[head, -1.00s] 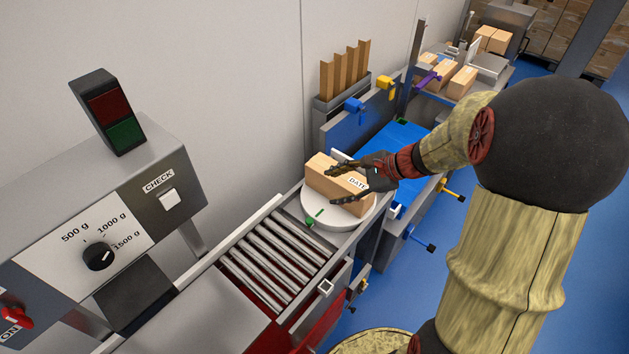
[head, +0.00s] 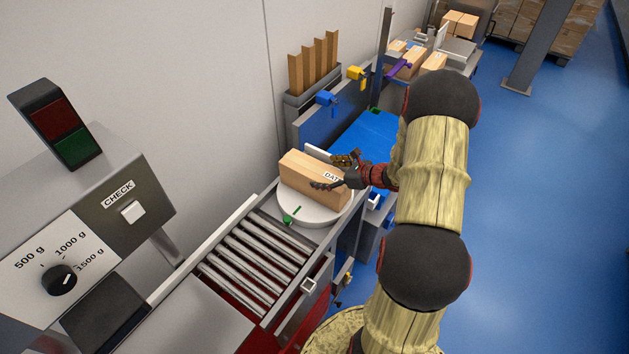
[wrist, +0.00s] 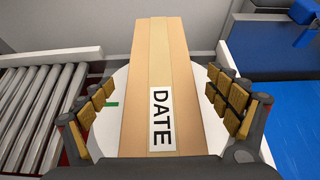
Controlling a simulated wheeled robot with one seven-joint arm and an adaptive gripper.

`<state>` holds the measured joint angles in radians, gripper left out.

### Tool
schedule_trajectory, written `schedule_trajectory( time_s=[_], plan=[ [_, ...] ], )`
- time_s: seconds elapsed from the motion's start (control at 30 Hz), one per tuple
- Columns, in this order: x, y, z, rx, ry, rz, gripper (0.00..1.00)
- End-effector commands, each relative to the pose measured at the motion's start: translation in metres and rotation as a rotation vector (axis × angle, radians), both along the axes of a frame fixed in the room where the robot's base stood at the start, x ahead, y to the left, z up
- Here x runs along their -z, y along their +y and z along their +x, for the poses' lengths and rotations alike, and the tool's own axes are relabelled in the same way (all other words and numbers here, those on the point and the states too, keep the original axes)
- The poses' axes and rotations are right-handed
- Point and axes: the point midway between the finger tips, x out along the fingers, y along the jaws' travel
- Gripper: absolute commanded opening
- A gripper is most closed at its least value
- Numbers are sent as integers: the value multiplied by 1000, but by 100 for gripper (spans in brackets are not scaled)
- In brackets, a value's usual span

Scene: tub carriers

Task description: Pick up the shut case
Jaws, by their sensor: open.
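The shut case (head: 310,178) is a tan cardboard box with a white DATE label at one end. It lies on a round white turntable (head: 312,210) between the rollers and the blue belt. My gripper (head: 333,173) is at the label end of the case, its fingers apart. In the wrist view the case (wrist: 160,80) runs lengthwise away between the open fingers of my gripper (wrist: 163,105). One finger is on each side, with a visible gap to the case on both sides. The underside of the case is hidden.
A roller conveyor (head: 250,256) adjoins the turntable on the left, and a blue belt (head: 365,140) on the right. A grey machine with a CHECK button (head: 132,212) stands at left. Upright cardboard pieces (head: 313,66) stand behind. Several boxes (head: 433,63) lie farther back.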

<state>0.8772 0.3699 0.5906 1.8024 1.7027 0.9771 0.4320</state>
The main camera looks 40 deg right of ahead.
Motion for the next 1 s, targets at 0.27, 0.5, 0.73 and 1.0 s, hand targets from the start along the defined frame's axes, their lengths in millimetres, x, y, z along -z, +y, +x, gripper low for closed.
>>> schedule_trajectory(
  time_s=[0.27, 0.5, 0.73, 1.0],
  plan=[
    [19, 10, 30, -4, 0, 0, 90],
    [24, 13, 41, 0, 0, -1, 90],
    [23, 13, 40, 0, 0, -1, 82],
    [23, 13, 40, 0, 0, -1, 67]
  ],
)
